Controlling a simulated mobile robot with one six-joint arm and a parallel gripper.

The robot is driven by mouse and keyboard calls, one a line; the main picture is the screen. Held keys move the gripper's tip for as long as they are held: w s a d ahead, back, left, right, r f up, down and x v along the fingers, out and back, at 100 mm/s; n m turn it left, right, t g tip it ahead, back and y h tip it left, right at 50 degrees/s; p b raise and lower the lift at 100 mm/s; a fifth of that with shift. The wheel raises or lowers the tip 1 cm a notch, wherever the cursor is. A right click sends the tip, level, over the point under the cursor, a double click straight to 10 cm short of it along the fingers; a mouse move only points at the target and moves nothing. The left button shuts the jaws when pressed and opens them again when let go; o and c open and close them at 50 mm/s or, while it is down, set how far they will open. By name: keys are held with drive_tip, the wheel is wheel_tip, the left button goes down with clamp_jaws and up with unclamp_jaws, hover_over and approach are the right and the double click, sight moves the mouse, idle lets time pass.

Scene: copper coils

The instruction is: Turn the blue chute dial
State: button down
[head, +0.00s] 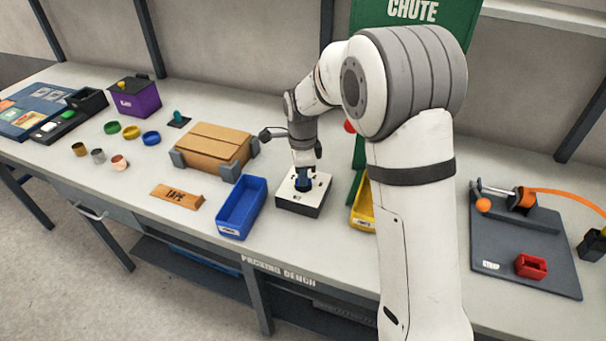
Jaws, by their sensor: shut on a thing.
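The blue chute dial (303,183) sits on top of a small white-topped box with dark sides (319,202) near the middle of the bench. My gripper (304,174) points straight down over the box and is shut on the dial. The fingers hide part of the dial, and its pointing direction is too small to tell. The green chute (459,32) stands behind my arm, which hides most of it.
A blue bin (241,208) stands just left of the dial box, and a yellow bin (362,207) just right, partly behind my arm. A cardboard box (213,146) lies further left. A dark board (520,250) with an orange ball is at the right.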

idle(0.3)
drive_tip(key=c, duration=1.5)
unclamp_jaws()
wheel_tip(320, 180, up, 8)
drive_tip(key=shift+f, duration=0.1)
